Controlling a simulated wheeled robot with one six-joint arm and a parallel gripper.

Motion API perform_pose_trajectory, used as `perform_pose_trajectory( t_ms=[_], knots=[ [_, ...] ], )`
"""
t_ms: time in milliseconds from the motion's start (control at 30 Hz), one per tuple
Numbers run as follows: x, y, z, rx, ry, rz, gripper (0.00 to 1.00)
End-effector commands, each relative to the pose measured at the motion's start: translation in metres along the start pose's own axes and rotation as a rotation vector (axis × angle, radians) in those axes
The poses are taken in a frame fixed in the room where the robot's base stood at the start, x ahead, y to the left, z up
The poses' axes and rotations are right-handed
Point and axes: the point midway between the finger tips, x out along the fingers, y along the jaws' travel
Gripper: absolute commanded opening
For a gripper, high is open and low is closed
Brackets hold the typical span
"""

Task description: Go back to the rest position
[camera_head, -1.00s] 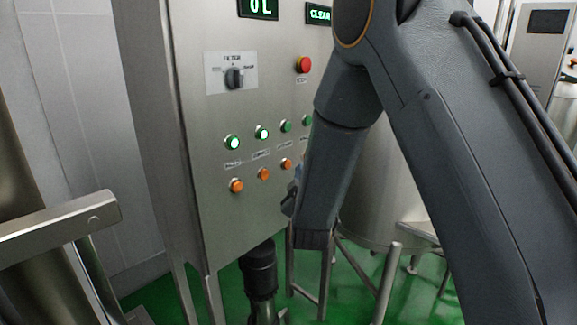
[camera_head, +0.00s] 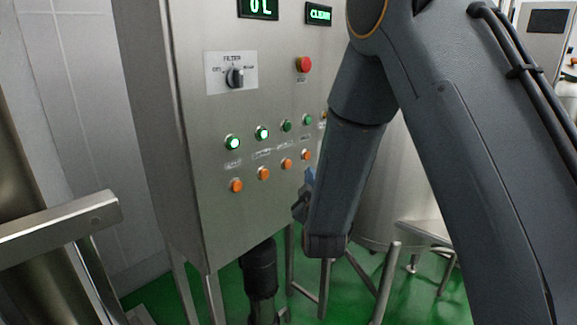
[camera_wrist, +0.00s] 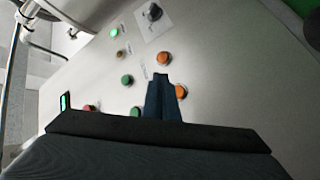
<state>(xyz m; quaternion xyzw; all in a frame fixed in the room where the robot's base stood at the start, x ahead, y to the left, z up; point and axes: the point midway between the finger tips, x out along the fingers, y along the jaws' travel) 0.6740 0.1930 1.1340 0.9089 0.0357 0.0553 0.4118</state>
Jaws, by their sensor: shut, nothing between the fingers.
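My gripper (camera_wrist: 163,82) is shut and empty in the wrist view, its dark blue fingers together in front of the panel face. Orange buttons (camera_wrist: 180,91) and a green button (camera_wrist: 135,111) show close beside the fingertips; I cannot tell the gap to the panel. The steel control panel (camera_head: 215,185) has a row of green buttons (camera_head: 286,126), two brightly lit, above a row of orange buttons (camera_head: 263,174).
The panel also carries a filter selector knob (camera_head: 235,77), a red button (camera_head: 303,64) and green displays (camera_head: 258,8). A metal rail (camera_head: 60,226) is at the left. A steel tank (camera_head: 395,190) and metal legs stand behind my arm over the green floor (camera_head: 345,290).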

Motion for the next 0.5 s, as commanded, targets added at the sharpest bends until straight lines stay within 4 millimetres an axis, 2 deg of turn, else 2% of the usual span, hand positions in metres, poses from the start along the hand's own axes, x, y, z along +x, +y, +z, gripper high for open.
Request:
perform_pose_trajectory(
  t_ms=[167,267,367,500],
  knots=[
    [0.000,0.001,0.005,0.014,-0.016,-0.016,0.00],
    [-0.002,0.001,0.019,0.064,-0.071,-0.073,0.00],
    [-0.011,-0.001,0.044,0.148,-0.172,-0.167,0.00],
    [-0.040,-0.005,0.085,0.289,-0.362,-0.306,0.00]
  ],
)
